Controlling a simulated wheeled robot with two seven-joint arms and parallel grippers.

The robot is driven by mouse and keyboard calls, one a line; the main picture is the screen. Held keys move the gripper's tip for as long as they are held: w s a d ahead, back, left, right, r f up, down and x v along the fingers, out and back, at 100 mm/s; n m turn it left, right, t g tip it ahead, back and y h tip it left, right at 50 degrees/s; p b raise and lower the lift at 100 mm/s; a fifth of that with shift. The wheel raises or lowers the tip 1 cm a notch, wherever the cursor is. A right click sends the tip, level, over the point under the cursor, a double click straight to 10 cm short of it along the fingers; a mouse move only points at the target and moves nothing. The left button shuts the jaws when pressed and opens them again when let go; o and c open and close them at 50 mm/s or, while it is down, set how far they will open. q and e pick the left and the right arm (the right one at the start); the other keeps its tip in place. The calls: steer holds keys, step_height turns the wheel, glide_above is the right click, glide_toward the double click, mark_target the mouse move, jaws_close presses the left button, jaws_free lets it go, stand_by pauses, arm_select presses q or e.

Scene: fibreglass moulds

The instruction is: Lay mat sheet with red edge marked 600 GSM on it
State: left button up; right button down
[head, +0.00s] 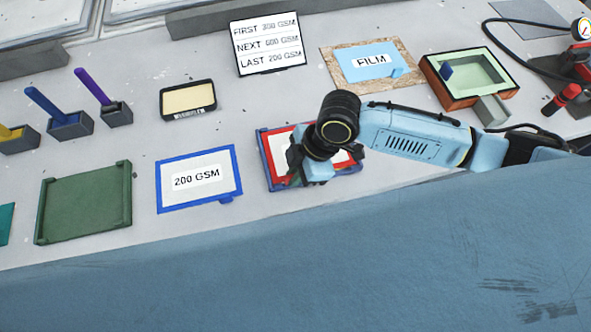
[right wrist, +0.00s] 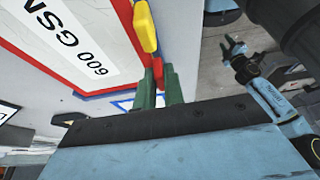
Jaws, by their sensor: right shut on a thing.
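The mat sheet with red edge (head: 269,155) lies flat at table centre. Its 600 GSM label shows in the right wrist view, where the white sheet (right wrist: 48,58) fills the upper left. A blue edge (head: 262,138) shows around and under it. My right gripper (head: 312,168) is over its right part and hides much of it. In the right wrist view its green fingers (right wrist: 160,90) are shut on the red tab (right wrist: 158,72). A yellow tab (right wrist: 145,25) stands beside. A small, distant pale blue arm in that view ends in a dark gripper (right wrist: 234,48), apparently my left.
A blue-edged 200 GSM sheet (head: 198,180) and a green tray (head: 86,203) lie left. An order sign (head: 268,43) reads first 300, then 600, last 200 GSM. The FILM sheet (head: 353,61) and a green-lined mould (head: 491,66) stand behind. Tool holders (head: 70,126) are left.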

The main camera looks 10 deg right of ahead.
stand_by(0.3)
steer(key=c, duration=1.4)
jaws_free()
steer(key=p+v, duration=0.1)
steer(key=v, duration=1.2)
steer(key=shift+r+p, duration=0.2)
steer(key=shift+p, duration=0.15)
steer(key=shift+s+a, duration=0.1)
